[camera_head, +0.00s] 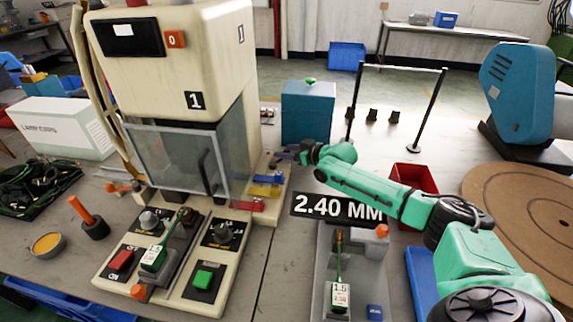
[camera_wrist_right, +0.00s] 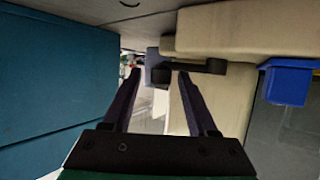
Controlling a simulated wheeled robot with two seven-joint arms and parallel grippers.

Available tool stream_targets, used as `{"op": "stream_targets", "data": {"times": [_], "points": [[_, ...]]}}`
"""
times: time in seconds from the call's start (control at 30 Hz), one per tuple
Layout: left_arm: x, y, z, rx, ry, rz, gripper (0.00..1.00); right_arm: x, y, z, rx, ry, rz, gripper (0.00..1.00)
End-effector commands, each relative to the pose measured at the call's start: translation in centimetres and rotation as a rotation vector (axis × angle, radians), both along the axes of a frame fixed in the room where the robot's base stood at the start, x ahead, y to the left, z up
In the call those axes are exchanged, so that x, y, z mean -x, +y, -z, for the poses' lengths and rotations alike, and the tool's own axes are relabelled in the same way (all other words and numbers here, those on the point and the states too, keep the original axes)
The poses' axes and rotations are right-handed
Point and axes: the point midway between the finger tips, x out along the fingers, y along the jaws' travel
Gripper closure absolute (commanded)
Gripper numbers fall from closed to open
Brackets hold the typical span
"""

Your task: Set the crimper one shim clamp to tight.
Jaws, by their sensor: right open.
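Crimper one (camera_head: 175,60) is the tall cream machine marked 1, with a clear guard at its front. A small dark clamp lever (camera_wrist_right: 205,66) sits on the cream ledge at its right side, and its dark block end lies between my fingertips in the wrist view. I cannot tell whether the fingers touch it or whether the clamp is loose or tight. My right gripper (camera_head: 284,156) reaches in from the right at this ledge; in the wrist view (camera_wrist_right: 158,80) its fingers are apart. My left gripper is out of view.
Blue, yellow and red shims (camera_head: 265,191) lie on the ledge just in front; the blue shim (camera_wrist_right: 287,84) also shows in the wrist view. A teal box (camera_head: 308,112) stands close behind my right gripper. A 2.40 MM sign (camera_head: 338,208) stands to the right.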

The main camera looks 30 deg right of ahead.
Motion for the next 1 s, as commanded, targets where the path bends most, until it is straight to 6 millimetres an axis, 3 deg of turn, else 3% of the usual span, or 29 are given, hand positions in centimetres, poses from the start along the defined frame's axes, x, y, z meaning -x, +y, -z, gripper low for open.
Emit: {"op": "stream_targets", "data": {"times": [0.03, 0.3, 0.4, 0.47, 1.0], "points": [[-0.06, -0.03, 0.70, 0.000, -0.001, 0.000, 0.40, -0.28, 0.07, 0.35, -0.001, -0.002, 0.000, 0.42], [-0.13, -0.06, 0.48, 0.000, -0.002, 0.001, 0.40, -0.43, 0.14, 0.04, 0.000, 0.001, 0.000, 0.42], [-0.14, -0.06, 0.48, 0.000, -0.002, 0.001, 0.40, -0.43, 0.14, 0.04, 0.000, 0.001, 0.000, 0.80], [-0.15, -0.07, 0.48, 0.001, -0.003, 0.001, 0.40, -0.41, 0.13, 0.05, 0.000, 0.001, 0.000, 1.00], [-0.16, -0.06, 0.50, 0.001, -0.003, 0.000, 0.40, -0.41, 0.13, 0.09, 0.000, 0.000, 0.000, 1.00]]}}
